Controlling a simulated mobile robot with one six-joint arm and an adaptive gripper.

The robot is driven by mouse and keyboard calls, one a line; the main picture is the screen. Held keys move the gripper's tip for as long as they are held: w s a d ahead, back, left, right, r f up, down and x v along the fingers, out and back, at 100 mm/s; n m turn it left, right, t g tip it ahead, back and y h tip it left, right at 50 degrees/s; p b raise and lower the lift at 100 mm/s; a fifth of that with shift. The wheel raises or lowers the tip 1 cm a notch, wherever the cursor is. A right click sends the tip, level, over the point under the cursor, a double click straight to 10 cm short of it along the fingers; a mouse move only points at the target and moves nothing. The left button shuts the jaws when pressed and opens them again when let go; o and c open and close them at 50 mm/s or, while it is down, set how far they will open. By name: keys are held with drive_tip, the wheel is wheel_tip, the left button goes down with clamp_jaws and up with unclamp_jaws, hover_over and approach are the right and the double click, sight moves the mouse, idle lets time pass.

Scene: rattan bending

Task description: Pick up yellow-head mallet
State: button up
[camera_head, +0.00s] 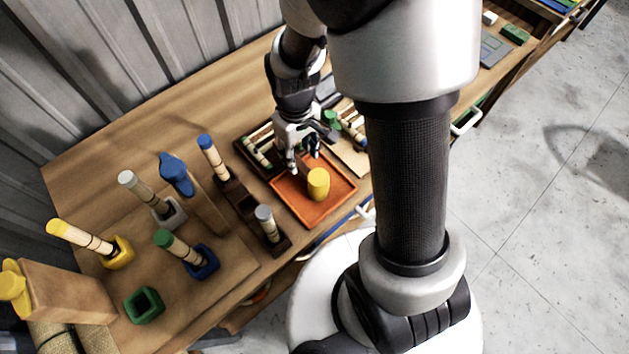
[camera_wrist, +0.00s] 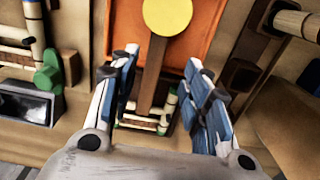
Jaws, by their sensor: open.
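The yellow-head mallet's head (camera_head: 318,184) sits in an orange tray (camera_head: 286,190) near the bench's front edge. In the wrist view the round yellow head (camera_wrist: 168,14) is at the top, and its brown handle (camera_wrist: 151,75) runs down between my fingers. My gripper (camera_head: 303,158) is over the tray's back part, beside the yellow head. In the wrist view my gripper (camera_wrist: 160,65) is open, with blue-padded fingers on either side of the handle and gaps on both sides. The handle is mostly hidden in the head view.
Left of the tray, a dark wooden rack (camera_head: 237,195) holds a blue-capped stick (camera_head: 212,157) and a grey-capped stick (camera_head: 267,222). Farther left are several coloured holders, a blue clamp-like piece (camera_head: 176,173) and a green square ring (camera_head: 144,305). Small rattan pieces lie behind the tray.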

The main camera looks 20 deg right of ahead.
sight(303, 167)
wheel_tip(303, 167, down, 3)
drive_tip(key=shift+b, duration=0.3)
drive_tip(key=f, duration=0.1)
drive_tip(key=f+b, duration=0.1)
drive_tip(key=f, duration=0.1)
drive_tip(key=f+b, duration=0.1)
drive_tip(key=f, duration=0.1)
drive_tip(key=shift+d+f, duration=0.1)
drive_tip(key=shift+d, duration=0.25)
drive_tip(key=shift+c, duration=0.4)
clamp_jaws()
